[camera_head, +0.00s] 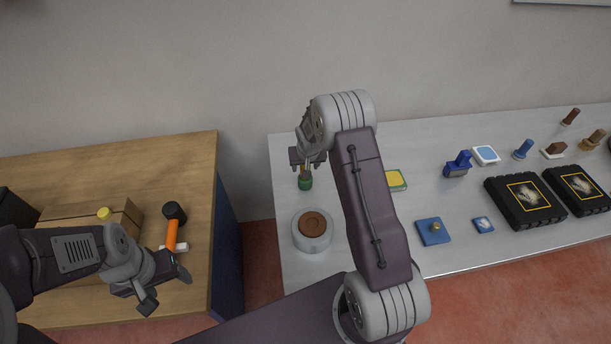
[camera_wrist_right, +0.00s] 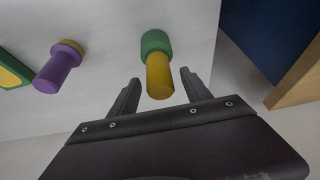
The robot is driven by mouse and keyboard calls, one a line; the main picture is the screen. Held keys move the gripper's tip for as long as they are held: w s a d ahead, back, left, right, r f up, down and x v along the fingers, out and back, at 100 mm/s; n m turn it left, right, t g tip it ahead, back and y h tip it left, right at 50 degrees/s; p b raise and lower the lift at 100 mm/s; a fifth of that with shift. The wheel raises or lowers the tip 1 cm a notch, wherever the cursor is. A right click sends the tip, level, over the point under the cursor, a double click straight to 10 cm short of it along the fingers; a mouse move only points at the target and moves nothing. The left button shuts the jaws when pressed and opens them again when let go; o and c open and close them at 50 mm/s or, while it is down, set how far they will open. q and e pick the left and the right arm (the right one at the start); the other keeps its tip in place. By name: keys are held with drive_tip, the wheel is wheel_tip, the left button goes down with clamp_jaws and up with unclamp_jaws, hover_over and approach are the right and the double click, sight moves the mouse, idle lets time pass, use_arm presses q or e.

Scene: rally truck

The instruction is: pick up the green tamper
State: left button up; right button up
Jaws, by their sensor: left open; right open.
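The green tamper (camera_head: 305,183) stands on the grey table, near its left end. In the right wrist view the tamper (camera_wrist_right: 156,44) has a green base and a yellow-brown handle pointing toward the camera. My right gripper (camera_head: 307,160) is open above it. In the wrist view its two fingertips (camera_wrist_right: 160,80) are on either side of the handle, with gaps showing between fingers and handle. My left gripper (camera_head: 167,287) is open and empty over the front of the wooden table.
A round container with brown contents (camera_head: 329,239) stands in front of the tamper. A purple tamper (camera_wrist_right: 60,66) and a green-and-yellow pad (camera_head: 398,180) are nearby. A black-headed mallet with orange handle (camera_head: 172,232) is near my left gripper. Black cases (camera_head: 525,219) stand farther right.

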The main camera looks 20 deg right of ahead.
drive_tip(key=shift+x, duration=0.9)
drive_tip(key=shift+r, duration=0.15)
clamp_jaws()
idle(0.5)
